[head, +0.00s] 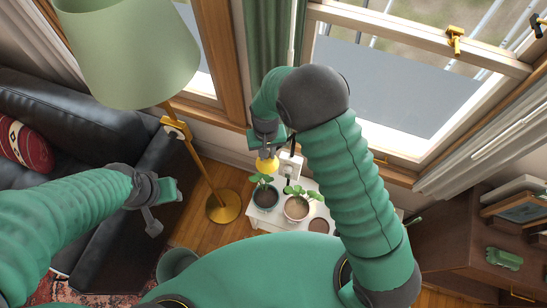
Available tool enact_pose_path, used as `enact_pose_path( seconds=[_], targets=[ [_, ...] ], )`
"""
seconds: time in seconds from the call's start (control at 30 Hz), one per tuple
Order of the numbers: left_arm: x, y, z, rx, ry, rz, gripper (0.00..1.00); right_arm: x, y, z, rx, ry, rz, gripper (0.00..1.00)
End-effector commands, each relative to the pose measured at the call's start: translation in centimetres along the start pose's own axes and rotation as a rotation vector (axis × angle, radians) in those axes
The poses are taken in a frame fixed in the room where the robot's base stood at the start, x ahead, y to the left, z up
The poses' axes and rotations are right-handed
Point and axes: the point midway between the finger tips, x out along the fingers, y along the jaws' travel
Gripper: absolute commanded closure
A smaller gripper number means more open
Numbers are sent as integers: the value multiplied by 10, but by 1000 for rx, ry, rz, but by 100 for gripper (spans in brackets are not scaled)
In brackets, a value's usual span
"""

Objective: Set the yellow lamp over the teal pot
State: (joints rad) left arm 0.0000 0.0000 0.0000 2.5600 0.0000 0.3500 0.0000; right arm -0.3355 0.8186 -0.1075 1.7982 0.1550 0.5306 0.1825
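The yellow lamp head (268,165) is small and rounded, just below my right gripper (266,149) in the head view. It appears to touch the gripper, but whether the fingers are shut on it is hidden. A white upright part (291,166) stands just to its right. The teal pot (266,196) holds a leafy plant and stands on a small white table (276,222), close below the yellow lamp head in the picture. My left gripper (164,206) is empty, its jaws apart, near the sofa arm.
A brown cabinet (460,245) is at right.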

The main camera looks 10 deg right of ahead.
Motion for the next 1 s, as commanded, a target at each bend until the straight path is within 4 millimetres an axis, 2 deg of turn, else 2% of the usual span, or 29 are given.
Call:
enact_pose_path(
  seconds=[0.1, 0.4, 0.97, 1.0],
  targets=[
    [2, 0, 0, 0, 0, 0, 60, -1, -5, -12, 76, 8, -1, 100],
    [4, 0, 1, 0, 0, 0, 60, -1, -12, -26, 210, 5, 0, 100],
    [5, 0, 1, 0, 0, 0, 60, -2, -14, -32, 243, 8, -2, 100],
    [5, 0, 1, 0, 0, 0, 60, -2, -14, -32, 243, 9, -2, 74]
  ],
)
